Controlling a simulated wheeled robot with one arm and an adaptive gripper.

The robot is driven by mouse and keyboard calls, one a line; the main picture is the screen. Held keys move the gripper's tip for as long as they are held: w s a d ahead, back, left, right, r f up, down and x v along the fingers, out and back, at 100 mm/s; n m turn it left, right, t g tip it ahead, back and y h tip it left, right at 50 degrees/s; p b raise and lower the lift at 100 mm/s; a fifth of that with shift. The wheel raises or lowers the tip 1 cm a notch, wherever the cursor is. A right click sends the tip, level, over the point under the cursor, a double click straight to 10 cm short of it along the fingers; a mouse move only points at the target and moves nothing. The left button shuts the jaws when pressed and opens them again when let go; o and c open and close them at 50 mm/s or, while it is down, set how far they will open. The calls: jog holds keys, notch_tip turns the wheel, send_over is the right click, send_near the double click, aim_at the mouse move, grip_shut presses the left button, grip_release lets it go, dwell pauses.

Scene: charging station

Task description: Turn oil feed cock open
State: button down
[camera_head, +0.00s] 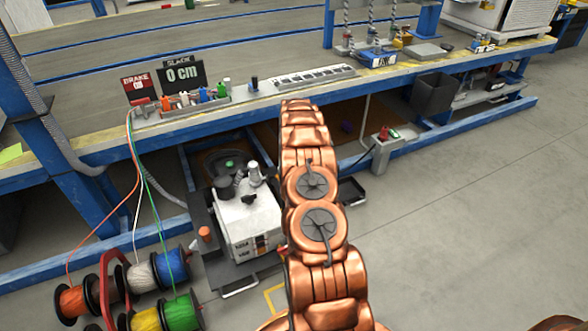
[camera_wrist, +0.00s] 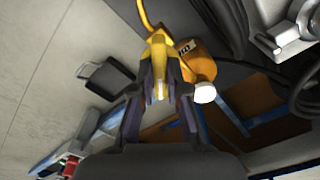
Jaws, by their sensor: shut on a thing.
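In the wrist view, a yellow lever (camera_wrist: 158,52), which looks like the oil feed cock's handle, stands between the two dark fingers of my gripper (camera_wrist: 158,72). My gripper is shut on it. An orange-yellow body (camera_wrist: 193,58) with a white round end (camera_wrist: 204,94) sits just right of the fingers. A thin yellow pipe (camera_wrist: 145,14) rises above the lever. In the head view my copper arm hides my gripper and the cock. I cannot tell how far the cock is turned.
The blue-framed workbench (camera_head: 300,92) runs behind, carrying a "0 cm" display (camera_head: 184,75). Open grey floor (camera_head: 470,230) lies to the right.

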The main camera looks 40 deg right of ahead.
jog(key=n+p, duration=0.2)
jog(key=n, duration=0.1)
jog(key=shift+r+n, duration=0.1)
jog(key=shift+n, duration=0.3)
jog(key=shift+n+p, duration=0.65)
jog(key=shift+n, duration=1.35)
jog(key=shift+w, duration=0.1)
jog(key=c, duration=1.2)
grip_release()
jog(key=shift+o, duration=0.2)
notch_tip(320, 180, up, 12)
